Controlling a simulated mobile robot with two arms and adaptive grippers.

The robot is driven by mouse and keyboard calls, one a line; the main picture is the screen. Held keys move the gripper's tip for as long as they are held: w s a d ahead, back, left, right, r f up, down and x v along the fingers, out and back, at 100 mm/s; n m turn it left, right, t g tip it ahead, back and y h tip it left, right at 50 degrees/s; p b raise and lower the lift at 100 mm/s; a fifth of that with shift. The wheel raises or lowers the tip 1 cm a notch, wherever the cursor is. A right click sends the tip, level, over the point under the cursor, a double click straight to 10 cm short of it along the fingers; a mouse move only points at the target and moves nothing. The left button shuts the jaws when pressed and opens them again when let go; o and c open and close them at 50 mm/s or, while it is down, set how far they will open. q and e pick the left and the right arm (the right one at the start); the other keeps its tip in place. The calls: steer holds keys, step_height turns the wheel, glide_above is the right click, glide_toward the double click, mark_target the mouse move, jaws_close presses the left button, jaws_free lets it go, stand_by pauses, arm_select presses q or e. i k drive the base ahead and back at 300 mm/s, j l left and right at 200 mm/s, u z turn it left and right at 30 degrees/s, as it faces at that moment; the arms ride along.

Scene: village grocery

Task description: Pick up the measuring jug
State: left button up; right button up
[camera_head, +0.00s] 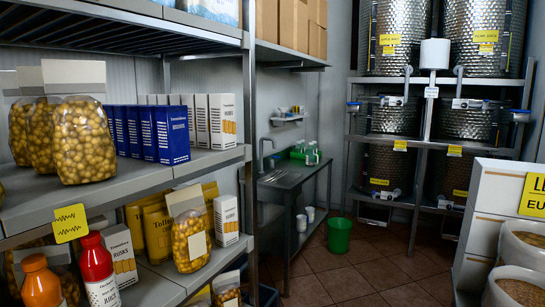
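I cannot make out a measuring jug for certain in the head view. Small clear and green items (311,154) stand on the grey sink counter (287,178) at the back, too small to identify. White cup-like containers (302,221) stand low beneath that counter, also too small to tell. Neither of my grippers is in view.
Metal shelving (215,160) with bagged potatoes (83,139), blue boxes (172,134) and bottles (97,268) fills the left. A green bucket (339,235) stands on the tiled floor (350,278). Steel drums (399,37) are racked behind. A white bin unit (486,215) stands right.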

mark_target(311, 156)
steer(key=i+l+u, duration=0.25)
steer(key=i, duration=1.15)
steer(key=j, duration=0.1)
